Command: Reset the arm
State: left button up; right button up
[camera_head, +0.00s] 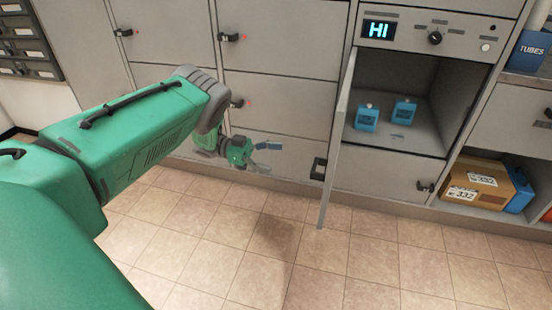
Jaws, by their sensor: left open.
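My green left arm (130,125) comes in from the left and bends down at a grey elbow joint. My left gripper (267,158) is small and low in front of the grey locker doors, left of the open compartment. Its fingers are apart, and I see nothing between them. My right gripper is out of view. The open compartment (425,125) holds two small blue items, one on the left (367,119) and one on the right (405,111), standing apart on its floor.
The open locker door (337,150) stands out between my left gripper and the compartment. A cardboard box (476,182) sits in a lower right cubby. A blue "TUBES" container (530,50) is at the right. The tiled floor in front is clear.

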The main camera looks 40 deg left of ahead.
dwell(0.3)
pick_arm(q)
jog(key=w+d+f+n+t+y+p, duration=0.2)
jog(key=w+d+n+t+y+p, duration=0.1)
jog(key=d+n+t+y+p, duration=0.25)
jog(key=s+d+f+n+g+y+p, duration=0.2)
jog(key=s+d+f+n+y, duration=0.15)
jog(key=s+n+y, duration=0.4)
jog(key=s+d+r+g+y+p, duration=0.1)
jog(key=s+g, duration=0.3)
jog(key=s, duration=1.1)
jog(key=s+d+r+g+y+p, duration=0.2)
jog(key=s+g, duration=0.3)
jog(key=s, duration=0.9)
jog(key=shift+s+d+r+y, duration=0.15)
jog(key=shift+s+r+y, duration=0.2)
jog(key=shift+y, duration=0.25)
